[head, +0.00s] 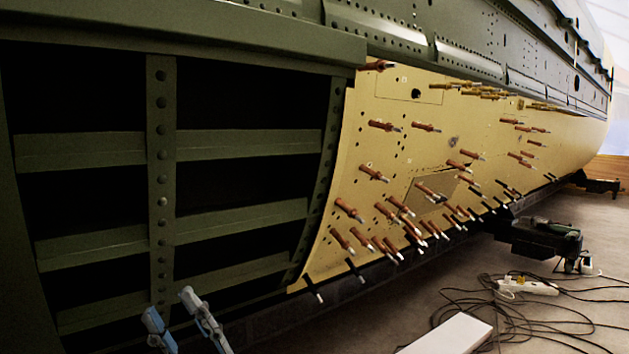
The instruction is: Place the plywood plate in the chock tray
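I cannot make out the plywood plate or the chock tray in the head view. A darker tan four-sided patch (420,201) shows on the yellow skin, but I cannot tell whether it is a separate plate. My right gripper (170,304) is at the bottom left, in front of the dark open frame bays. Its two fingers stand apart, with nothing visible between them. The rest of it is cut off by the lower edge. My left gripper does not show.
The green fuselage frame (161,190) fills the left. The yellow skin (380,100) bears many protruding copper and black pins. Cables and a power strip (527,287) lie on the floor (600,235) at right. A white flat-topped object (450,336) is at the bottom.

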